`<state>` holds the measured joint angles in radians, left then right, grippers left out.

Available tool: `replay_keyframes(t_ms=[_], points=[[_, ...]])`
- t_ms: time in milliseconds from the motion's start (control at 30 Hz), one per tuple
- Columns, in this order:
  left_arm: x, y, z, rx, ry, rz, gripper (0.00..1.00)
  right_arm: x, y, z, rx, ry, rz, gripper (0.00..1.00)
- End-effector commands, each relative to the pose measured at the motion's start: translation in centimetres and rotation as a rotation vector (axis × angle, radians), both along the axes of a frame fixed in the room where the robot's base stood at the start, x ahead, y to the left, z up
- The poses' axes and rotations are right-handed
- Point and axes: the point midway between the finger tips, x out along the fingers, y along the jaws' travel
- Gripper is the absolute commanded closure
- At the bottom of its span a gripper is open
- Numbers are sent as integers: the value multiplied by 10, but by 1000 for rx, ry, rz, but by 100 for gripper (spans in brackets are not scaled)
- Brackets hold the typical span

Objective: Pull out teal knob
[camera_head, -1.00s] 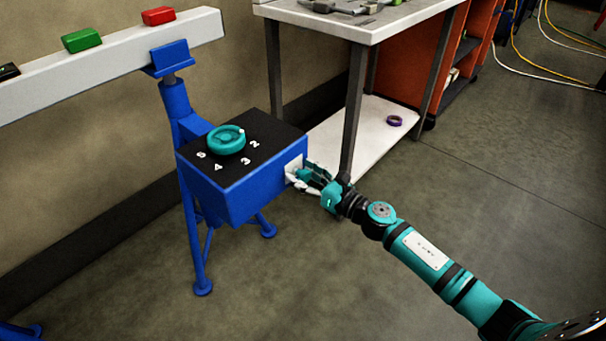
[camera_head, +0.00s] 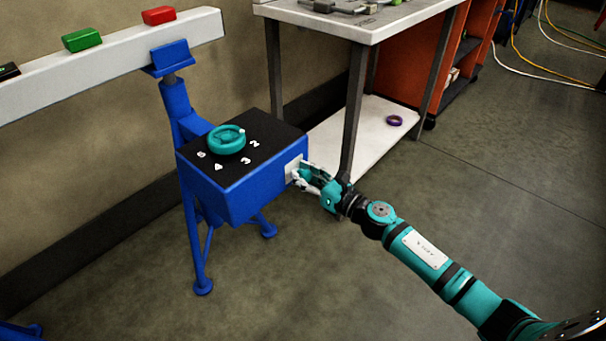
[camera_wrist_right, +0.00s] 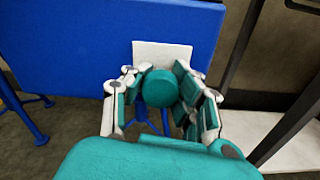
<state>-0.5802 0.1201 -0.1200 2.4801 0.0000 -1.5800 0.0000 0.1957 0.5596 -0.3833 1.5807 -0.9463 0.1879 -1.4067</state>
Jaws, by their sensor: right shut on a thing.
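The teal knob (camera_wrist_right: 160,88) is a round teal piece in front of a white plate (camera_wrist_right: 162,53) on the side of the blue box. My right gripper (camera_wrist_right: 163,95) has its fingers on both sides of the knob and is shut on it. In the head view, my right gripper (camera_head: 308,178) is at the white plate on the right side of the blue box (camera_head: 240,192), and its fingers hide the knob there. My left gripper is not in view.
A teal handwheel (camera_head: 226,140) sits on the box's black numbered top. A blue stand (camera_head: 190,200) and white rail (camera_head: 110,62) with coloured blocks are at the left. A workbench (camera_head: 370,22) stands behind; open floor lies to the right.

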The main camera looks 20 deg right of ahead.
Motion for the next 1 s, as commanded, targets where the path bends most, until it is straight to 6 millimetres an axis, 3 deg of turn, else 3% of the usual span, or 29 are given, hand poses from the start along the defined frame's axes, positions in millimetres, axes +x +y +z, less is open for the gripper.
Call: replay_keyframes(t_ms=[233, 500, 767, 800, 1000], points=[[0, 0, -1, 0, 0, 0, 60, -2, -1, -1, -4, 0, 0, 100], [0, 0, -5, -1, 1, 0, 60, -30, -17, -2, -5, 1, -1, 100], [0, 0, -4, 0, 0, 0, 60, -31, -18, -3, -6, 4, 0, 100], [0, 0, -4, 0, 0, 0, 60, -31, -18, -3, -5, 4, 0, 75], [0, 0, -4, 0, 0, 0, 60, -31, -19, -4, -7, 6, -2, 49]])
